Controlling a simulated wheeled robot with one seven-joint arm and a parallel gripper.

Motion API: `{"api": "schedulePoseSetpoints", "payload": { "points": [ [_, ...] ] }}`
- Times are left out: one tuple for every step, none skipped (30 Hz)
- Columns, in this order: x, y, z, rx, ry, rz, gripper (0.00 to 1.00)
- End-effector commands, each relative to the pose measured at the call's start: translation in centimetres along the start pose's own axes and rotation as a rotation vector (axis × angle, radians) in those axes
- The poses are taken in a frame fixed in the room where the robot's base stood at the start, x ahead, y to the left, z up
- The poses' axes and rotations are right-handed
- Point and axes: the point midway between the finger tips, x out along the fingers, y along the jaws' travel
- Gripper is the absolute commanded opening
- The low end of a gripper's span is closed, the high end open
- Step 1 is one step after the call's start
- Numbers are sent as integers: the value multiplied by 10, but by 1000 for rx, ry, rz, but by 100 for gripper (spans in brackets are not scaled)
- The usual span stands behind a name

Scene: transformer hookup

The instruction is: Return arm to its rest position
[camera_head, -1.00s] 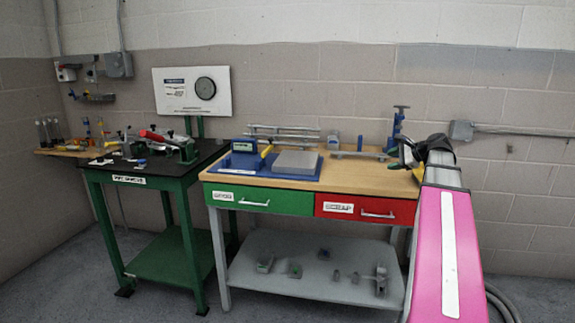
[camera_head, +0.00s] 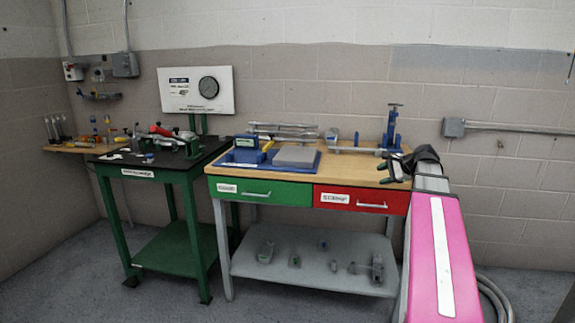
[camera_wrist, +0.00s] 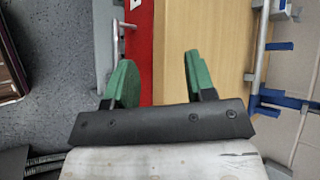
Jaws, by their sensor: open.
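My gripper (camera_head: 394,169) is at the right end of the wooden workbench (camera_head: 352,168), at the end of my pink and grey arm. In the wrist view my gripper (camera_wrist: 157,75) has two green fingers standing well apart, with nothing between them. Below the fingers, the wrist view shows the red drawer front (camera_wrist: 139,50) and the bench's wooden top (camera_wrist: 218,45). The gripper appears to be just over the bench's right front edge; its exact height above the top cannot be told.
A blue upright stand (camera_head: 391,128) is on the bench close behind my gripper. A blue tray (camera_head: 265,163) with a grey plate lies at the bench's left. A green table (camera_head: 172,177) stands further left. Grey hoses (camera_head: 492,292) lie on the floor at right.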

Motion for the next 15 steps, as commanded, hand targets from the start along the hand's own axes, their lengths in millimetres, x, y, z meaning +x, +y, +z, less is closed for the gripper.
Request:
{"api": "schedulePoseSetpoints", "payload": {
  "points": [
    [10,10,3,-21,4,22,50],
    [15,15,4,-35,8,34,50],
    [22,23,5,-53,13,53,50],
    [28,29,6,-70,17,68,50],
    [34,35,8,-86,20,83,50],
    [42,44,10,-111,25,106,50],
    [49,52,11,-131,28,125,50],
    [55,60,12,-153,32,145,50],
    [66,73,16,-188,37,177,50],
    [74,84,18,-215,39,203,50],
    [82,94,21,-246,42,230,50],
    [94,112,25,-294,44,273,50],
    [103,125,28,-332,46,306,50],
    [112,139,32,-371,46,340,50],
    [122,156,36,-425,46,384,50]
  ]
}}
